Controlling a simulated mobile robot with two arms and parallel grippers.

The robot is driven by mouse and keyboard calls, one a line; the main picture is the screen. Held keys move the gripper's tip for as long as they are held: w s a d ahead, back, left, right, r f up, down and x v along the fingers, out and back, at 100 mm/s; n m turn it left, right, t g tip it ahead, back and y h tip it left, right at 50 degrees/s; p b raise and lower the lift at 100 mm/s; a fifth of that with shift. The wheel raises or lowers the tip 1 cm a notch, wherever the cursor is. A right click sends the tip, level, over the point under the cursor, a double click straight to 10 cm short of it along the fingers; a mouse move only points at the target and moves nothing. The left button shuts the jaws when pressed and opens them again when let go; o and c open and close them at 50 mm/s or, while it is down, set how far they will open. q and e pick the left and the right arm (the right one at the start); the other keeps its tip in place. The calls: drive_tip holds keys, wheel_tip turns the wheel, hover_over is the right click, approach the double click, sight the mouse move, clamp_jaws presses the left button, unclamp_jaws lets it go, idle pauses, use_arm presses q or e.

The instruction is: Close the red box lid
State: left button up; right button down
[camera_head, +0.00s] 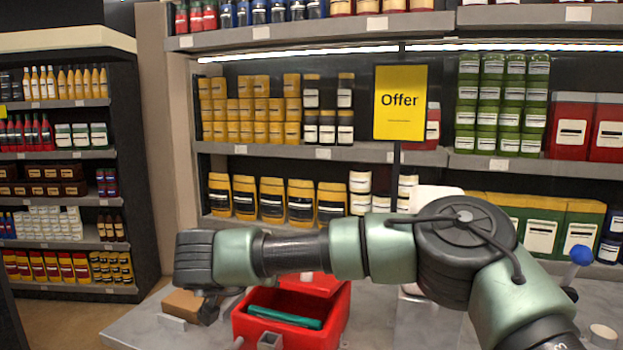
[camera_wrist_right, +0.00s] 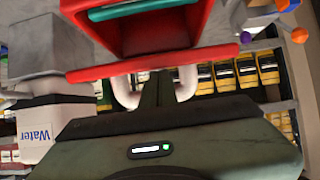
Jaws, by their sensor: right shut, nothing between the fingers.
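The red box (camera_head: 340,318) stands on the grey table in the head view, its top open, with a teal item (camera_head: 285,317) inside. A red panel (camera_head: 318,284), seemingly its lid, shows at the box's back, partly hidden by my right arm. In the right wrist view, part of the red box (camera_wrist_right: 80,22) fills the top, with a red bar (camera_wrist_right: 215,53) across it and a pale curved handle (camera_wrist_right: 125,92) below. My right gripper (camera_wrist_right: 158,80) is shut and empty, its fingers between the handle's two sides; I cannot tell if they touch. My left gripper is not in view.
A brown carton (camera_head: 184,304) sits left of the red box. A white container marked Water (camera_wrist_right: 45,135) shows in the wrist view. A blue-topped item (camera_head: 581,255) stands at the right. Stocked shelves rise behind the table; my arm spans above the box.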

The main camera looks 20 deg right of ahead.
drive_tip(key=shift+s+a+f+b, duration=0.2)
drive_tip(key=shift+f+b, duration=0.2)
drive_tip(key=shift+f, duration=0.15)
drive_tip(key=shift+s+a+f+b, duration=0.1)
drive_tip(key=shift+s+f+b, duration=0.1)
drive_tip(key=shift+f+b, duration=0.3)
drive_tip(key=shift+s+a+f+b, duration=0.1)
drive_tip(key=shift+s+f+b, duration=0.15)
drive_tip(key=shift+f, duration=0.4)
idle(1.3)
drive_tip(key=shift+r, duration=0.1)
idle(0.5)
